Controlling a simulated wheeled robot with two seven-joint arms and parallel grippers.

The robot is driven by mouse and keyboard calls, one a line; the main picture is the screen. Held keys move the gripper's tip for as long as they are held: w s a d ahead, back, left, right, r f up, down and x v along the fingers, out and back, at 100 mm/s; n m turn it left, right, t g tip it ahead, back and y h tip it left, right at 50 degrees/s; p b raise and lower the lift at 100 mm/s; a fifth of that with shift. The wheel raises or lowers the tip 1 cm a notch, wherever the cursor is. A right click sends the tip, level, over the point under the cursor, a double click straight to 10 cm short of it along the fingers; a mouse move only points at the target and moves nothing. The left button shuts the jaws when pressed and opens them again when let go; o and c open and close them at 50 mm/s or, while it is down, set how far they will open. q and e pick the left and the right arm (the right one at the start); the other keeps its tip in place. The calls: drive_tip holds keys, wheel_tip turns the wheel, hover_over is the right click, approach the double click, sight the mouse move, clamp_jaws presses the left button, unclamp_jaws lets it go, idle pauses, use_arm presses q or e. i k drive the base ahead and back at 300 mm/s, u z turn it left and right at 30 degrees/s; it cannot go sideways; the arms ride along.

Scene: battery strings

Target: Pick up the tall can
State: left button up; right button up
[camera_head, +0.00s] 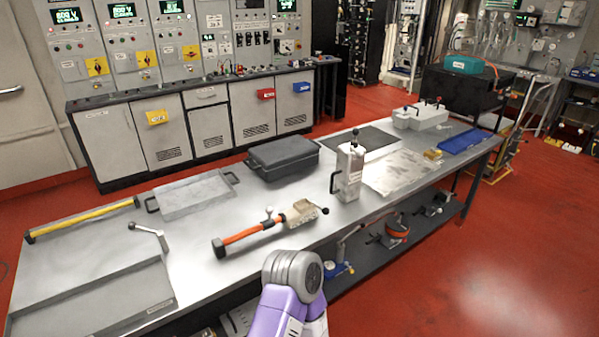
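The tall can (350,176) is a whitish upright canister with a black side handle and a dark knob on top. It stands on the metal workbench (200,240), near the front edge and right of the middle. Nothing touches it from my side. A purple and grey arm link of mine shows at the bottom centre, in front of the bench and apart from the can. Neither of my grippers shows in the view.
A dark lidded case (283,158) stands left of the can, and an orange-handled tool (245,234) lies to the front left. A dark flat panel (358,140) lies behind it. A white box (421,115) and a blue tray (463,141) are farther right. Red floor is open at right.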

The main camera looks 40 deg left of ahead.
sight(349, 170)
drive_tip(key=u, duration=0.05)
drive_tip(key=k, duration=1.15)
drive_tip(key=z, duration=1.2)
drive_tip(key=i, duration=0.65)
drive_tip(key=u, duration=0.45)
drive_tip(key=i, duration=1.95)
drive_tip(key=u, duration=1.6)
drive_tip(key=i, duration=1.05)
drive_tip(key=u, duration=1.15)
